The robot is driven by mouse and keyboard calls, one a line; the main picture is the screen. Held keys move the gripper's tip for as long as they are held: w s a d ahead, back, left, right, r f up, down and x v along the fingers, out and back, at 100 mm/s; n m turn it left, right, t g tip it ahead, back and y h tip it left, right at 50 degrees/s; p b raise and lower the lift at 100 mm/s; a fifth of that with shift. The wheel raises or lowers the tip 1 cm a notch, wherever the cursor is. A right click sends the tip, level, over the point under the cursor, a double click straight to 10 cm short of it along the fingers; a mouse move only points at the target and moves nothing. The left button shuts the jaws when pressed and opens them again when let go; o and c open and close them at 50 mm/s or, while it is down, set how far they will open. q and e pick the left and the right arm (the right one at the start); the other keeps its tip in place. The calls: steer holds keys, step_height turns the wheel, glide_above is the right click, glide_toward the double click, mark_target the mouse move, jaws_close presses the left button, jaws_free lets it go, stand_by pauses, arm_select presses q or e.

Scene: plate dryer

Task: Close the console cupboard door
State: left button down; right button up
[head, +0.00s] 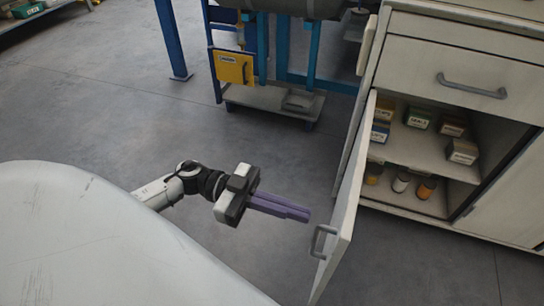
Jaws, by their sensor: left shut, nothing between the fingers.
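The console cupboard (442,150) stands at the right in the head view. Its door (345,212) is swung wide open toward me, hinged on the cupboard's left side, with a grey handle (323,242) near its free edge. Boxes (418,117) and small jars (401,182) show on the shelves inside. My left gripper (308,214) comes in from the left with its purple fingers together and empty. Its tips point at the door and lie just left of the door and handle in the picture; whether they touch cannot be told. My right gripper is not in view.
A closed drawer (470,85) sits above the cupboard opening. A wheeled cart (275,100) with a yellow panel (234,68) stands at the back, near a blue post (170,38). The grey floor (110,110) between is clear.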

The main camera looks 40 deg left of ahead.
mark_target(340, 226)
arm_select(q)
steer(key=b+x, duration=0.1)
steer(key=x, duration=0.4)
steer(key=shift+d, duration=0.35)
